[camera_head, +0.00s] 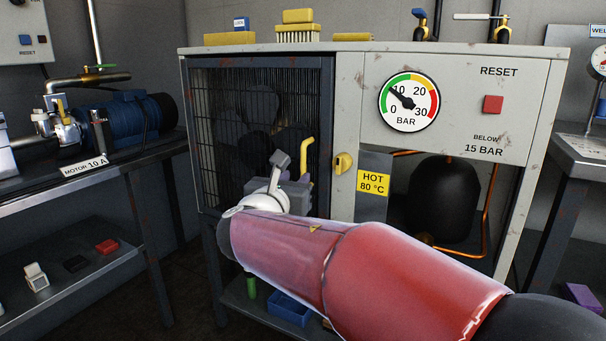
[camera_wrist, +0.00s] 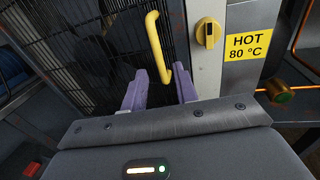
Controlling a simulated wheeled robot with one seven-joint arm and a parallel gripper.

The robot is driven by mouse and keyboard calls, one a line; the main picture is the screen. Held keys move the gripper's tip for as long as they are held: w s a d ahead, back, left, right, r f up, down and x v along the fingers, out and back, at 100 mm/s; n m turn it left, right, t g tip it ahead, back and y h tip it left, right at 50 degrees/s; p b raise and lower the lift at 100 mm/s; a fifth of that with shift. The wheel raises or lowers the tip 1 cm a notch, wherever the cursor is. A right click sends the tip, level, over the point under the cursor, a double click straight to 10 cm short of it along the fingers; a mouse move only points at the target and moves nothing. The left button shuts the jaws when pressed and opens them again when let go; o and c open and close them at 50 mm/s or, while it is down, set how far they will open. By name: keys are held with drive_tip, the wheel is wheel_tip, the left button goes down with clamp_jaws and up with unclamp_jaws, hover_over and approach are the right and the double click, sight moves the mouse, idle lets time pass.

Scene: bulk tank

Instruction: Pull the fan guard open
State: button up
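The fan guard (camera_head: 222,130) is a dark mesh door on the left of the grey unit, and it looks closed in its frame. Its yellow handle (camera_head: 307,152) stands upright near the guard's right edge; it also shows in the wrist view (camera_wrist: 154,40). A yellow turn latch (camera_head: 343,163) sits on the post just right of the guard, also in the wrist view (camera_wrist: 208,33). My gripper (camera_wrist: 160,70) is open in front of the guard. Its purple fingers lie either side of the handle's lower end; I cannot tell whether they touch it.
A yellow "HOT 80 °C" label (camera_head: 373,182) and copper pipes beside a black tank (camera_head: 447,200) are right of the latch. The gauge (camera_head: 408,102) reads about 10 bar. A bench with a blue motor (camera_head: 128,120) stands left. Brushes (camera_head: 298,33) lie on top of the unit.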

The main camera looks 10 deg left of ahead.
sight(302, 168)
drive_tip(key=w, duration=0.5)
drive_tip(key=w+d, duration=0.1)
drive_tip(key=w, duration=0.1)
drive_tip(key=shift+w, duration=0.35)
clamp_jaws()
